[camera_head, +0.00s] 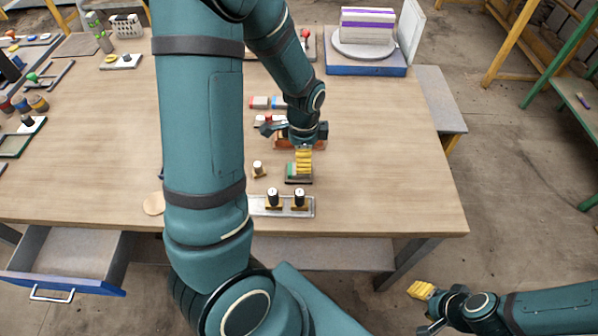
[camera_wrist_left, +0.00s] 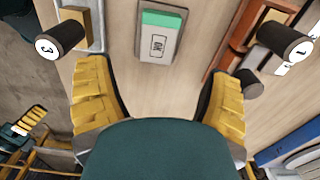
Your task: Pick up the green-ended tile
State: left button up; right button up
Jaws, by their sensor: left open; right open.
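The green-ended tile (camera_wrist_left: 160,42) shows in the left wrist view as a grey tile with a green end and a dark printed mark, lying on the table. In the head view its green part (camera_head: 290,170) shows at the left of my left gripper's yellow fingers, which partly hide the tile. My left gripper (camera_head: 303,162) is open above it. In the left wrist view its yellow fingers (camera_wrist_left: 165,85) stand apart with nothing between them, and the tile appears beyond them. My right gripper (camera_head: 424,308) is open and empty off the table at the lower right.
Black knobs with white numbered tops (camera_head: 299,198) stand on a metal plate (camera_head: 262,213) near the front edge. Another knob (camera_head: 258,168) stands left of the tile. An orange-brown block (camera_head: 318,140) lies just behind my left gripper. An open drawer (camera_head: 75,258) juts out at the left.

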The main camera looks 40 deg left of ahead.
pick_arm(q)
jog(key=shift+d+f+b, duration=0.15)
jog(key=shift+f+b, duration=0.3)
jog(key=shift+f, duration=1.1)
jog(key=shift+d+f+b, duration=0.15)
jog(key=shift+f+b, duration=0.25)
jog(key=shift+f, duration=1.15)
jog(key=c, duration=1.3)
